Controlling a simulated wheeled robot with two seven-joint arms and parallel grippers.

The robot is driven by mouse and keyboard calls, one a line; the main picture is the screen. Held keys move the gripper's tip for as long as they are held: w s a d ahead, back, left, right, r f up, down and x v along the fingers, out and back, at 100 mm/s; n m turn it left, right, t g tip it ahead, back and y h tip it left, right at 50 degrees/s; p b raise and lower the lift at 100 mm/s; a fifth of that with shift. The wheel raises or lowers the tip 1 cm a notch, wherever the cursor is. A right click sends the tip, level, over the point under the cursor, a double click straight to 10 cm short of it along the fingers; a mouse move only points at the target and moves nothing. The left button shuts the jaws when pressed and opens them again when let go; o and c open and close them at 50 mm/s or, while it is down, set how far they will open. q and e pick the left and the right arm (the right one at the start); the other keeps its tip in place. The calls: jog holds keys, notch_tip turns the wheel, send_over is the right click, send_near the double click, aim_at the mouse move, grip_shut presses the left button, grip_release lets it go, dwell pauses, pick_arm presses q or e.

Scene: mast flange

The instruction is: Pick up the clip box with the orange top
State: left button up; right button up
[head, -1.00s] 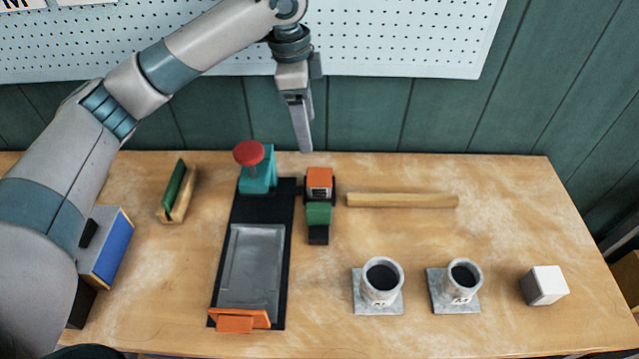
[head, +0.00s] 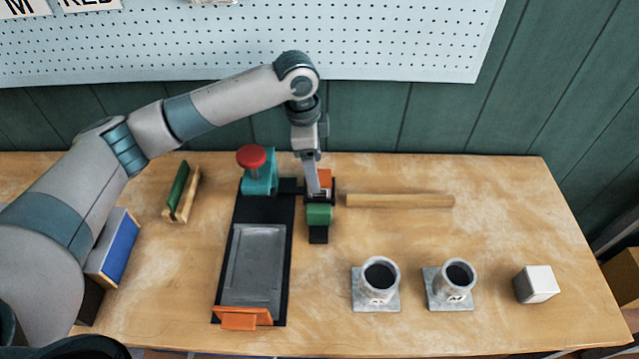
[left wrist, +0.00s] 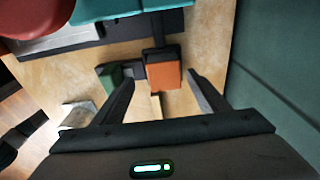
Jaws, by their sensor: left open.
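The clip box with the orange top (head: 325,176) stands on the table, right of the teal block with the red knob. It is partly hidden behind my left gripper in the head view. A green-topped box (head: 319,214) stands just in front of it. My left gripper (head: 316,194) is open and pointed down at the orange-topped box. In the left wrist view the orange top (left wrist: 163,77) lies between and beyond the two open fingers (left wrist: 160,90), and I cannot tell whether they touch it. The green box (left wrist: 112,82) is left of it there. My right gripper is not in view.
A black base with a grey plate (head: 257,270) and the teal block with red knob (head: 260,175) are close on the left. A wooden bar (head: 400,201) lies to the right. Two grey cups (head: 380,280) (head: 455,282) and a white cube (head: 537,284) stand front right.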

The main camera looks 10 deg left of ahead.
aim_at(320, 177)
pick_arm(q)
jog(key=shift+w+d+f+p, duration=0.15)
jog(key=shift+d+f+p, duration=0.05)
jog(key=shift+f+p, duration=0.35)
jog(key=f, duration=0.2)
jog(key=f+p, duration=0.1)
jog(key=shift+w+d, duration=0.3)
jog(key=shift+f, duration=0.5)
jog(key=c, duration=1.2)
